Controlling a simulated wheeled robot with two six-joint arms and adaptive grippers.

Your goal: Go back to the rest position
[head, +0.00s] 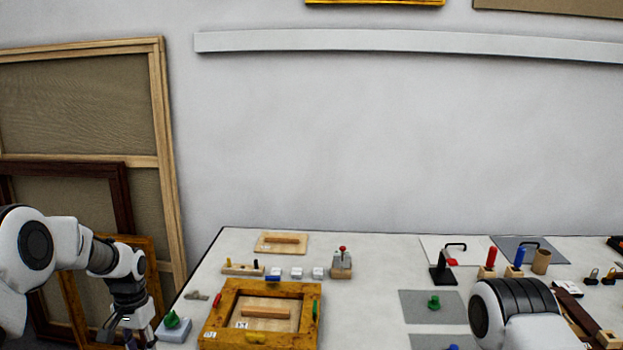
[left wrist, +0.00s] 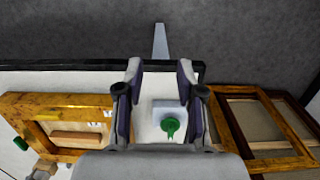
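My left gripper (head: 136,328) hangs at the left edge of the table in the head view, pointing down, its tips near the lower frame edge. In the left wrist view my left gripper (left wrist: 159,68) has its two fingers apart with nothing held between them. A pale block with a green knob (left wrist: 170,124) shows between the fingers, below them; it also stands just right of the gripper in the head view (head: 173,328). My right arm comes in at the lower right of the head view, but its gripper is hidden or out of frame.
A gilt frame (head: 219,304) lies on the white table (head: 370,262), right of my left gripper. Grey mats (head: 415,306), a black stand (head: 441,270) and red and blue handled tools stand at the right. Large wooden frames (head: 163,110) lean against the wall at left.

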